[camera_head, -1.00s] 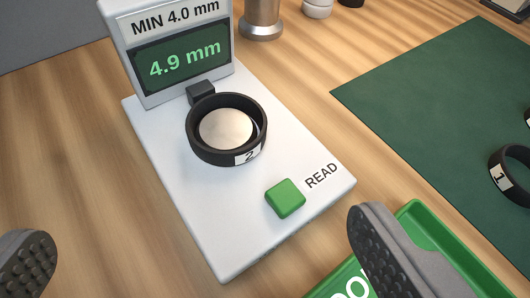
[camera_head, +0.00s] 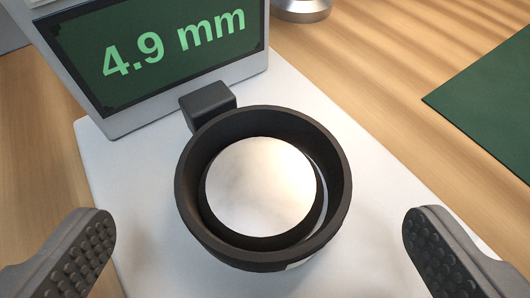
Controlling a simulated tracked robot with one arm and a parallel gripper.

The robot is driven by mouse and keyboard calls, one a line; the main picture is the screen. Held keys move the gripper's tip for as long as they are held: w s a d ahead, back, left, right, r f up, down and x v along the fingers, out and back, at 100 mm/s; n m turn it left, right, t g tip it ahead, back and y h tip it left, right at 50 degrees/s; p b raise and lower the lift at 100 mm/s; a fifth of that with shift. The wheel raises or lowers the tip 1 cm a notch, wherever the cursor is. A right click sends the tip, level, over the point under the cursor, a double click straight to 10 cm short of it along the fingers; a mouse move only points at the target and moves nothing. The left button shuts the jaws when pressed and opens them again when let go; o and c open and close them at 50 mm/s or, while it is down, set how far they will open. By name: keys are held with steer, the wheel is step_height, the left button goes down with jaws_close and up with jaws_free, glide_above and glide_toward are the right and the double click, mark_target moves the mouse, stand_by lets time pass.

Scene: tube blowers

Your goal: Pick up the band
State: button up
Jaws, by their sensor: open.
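A black band (camera_head: 333,172) sits around the round metal disc (camera_head: 260,185) on the white gauge (camera_head: 380,190). A small dark block touches or nearly touches the band's far side. The band's number label is almost hidden, with only a sliver of white at its lower edge. My gripper (camera_head: 262,240) is open and empty. One finger is to the left of the band and the other to the right, both apart from it and nearer the camera.
The gauge's screen (camera_head: 170,50) reads 4.9 mm and stands just behind the band. A metal cylinder's base (camera_head: 302,8) is at the back. A green mat (camera_head: 490,105) lies at the right. Bare wood shows on both sides.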

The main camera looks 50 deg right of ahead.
mark_target(263, 162)
steer(key=b+x, duration=0.1)
steer(key=x, duration=0.3)
steer(key=shift+d+f, duration=0.2)
steer(key=shift+f, duration=0.05)
steer(key=c, duration=1.1)
steer(key=shift+r, duration=0.15)
steer(key=shift+c, duration=0.2)
